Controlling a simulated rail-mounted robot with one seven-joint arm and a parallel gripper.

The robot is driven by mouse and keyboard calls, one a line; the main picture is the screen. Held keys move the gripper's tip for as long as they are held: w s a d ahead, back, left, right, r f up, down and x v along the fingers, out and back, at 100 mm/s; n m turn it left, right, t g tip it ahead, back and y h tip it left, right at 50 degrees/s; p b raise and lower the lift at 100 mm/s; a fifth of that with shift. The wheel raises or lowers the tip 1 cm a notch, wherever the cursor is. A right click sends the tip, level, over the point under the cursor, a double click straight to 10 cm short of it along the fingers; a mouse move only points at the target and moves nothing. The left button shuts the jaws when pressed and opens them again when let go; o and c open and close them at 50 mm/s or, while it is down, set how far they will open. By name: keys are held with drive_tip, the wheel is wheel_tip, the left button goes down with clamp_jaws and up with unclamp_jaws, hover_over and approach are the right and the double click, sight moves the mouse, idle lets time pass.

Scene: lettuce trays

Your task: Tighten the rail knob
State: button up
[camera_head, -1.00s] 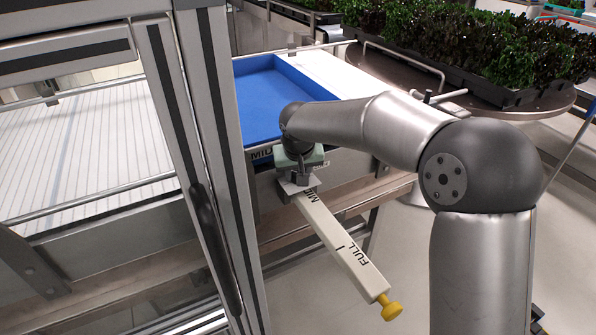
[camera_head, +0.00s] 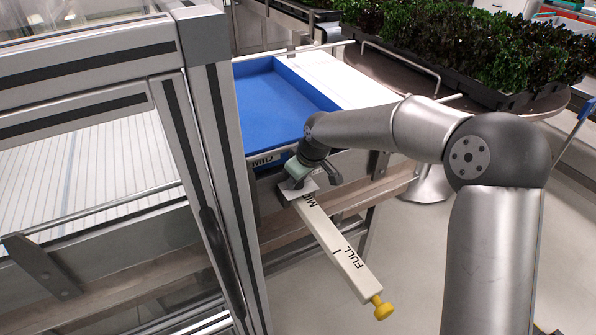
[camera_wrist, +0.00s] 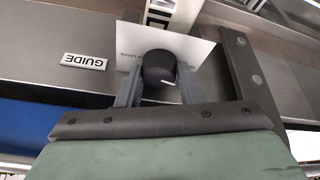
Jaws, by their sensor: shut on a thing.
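A round black knob (camera_wrist: 157,66) with a short white mark sits between the two grey fingers of my gripper (camera_wrist: 158,78) in the wrist view. The fingers are shut on its sides. Behind it is a pale plate (camera_wrist: 203,53) with small print. In the head view, my gripper (camera_head: 297,184) is at the inner end of a cream rail (camera_head: 335,248) marked MID and FULL, and the black knob is hidden there. A yellow knob (camera_head: 383,308) is on the rail's outer end, apart from my gripper.
A blue tray bed (camera_head: 280,95) and a metal frame post (camera_head: 222,150) stand close to my gripper. A GUIDE label (camera_wrist: 85,61) is left of the knob. Lettuce trays (camera_head: 480,50) sit on a round table behind my arm. The floor right of the rail is clear.

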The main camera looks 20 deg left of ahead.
drive_tip(key=shift+n+g+p, duration=0.3)
drive_tip(key=shift+n+p, duration=0.15)
drive_tip(key=shift+n, duration=0.25)
drive_tip(key=o, duration=1)
drive_tip(key=shift+c, duration=0.2)
drive_tip(key=v, duration=1.7)
drive_tip(key=shift+d, duration=0.3)
drive_tip(key=shift+r, duration=0.1)
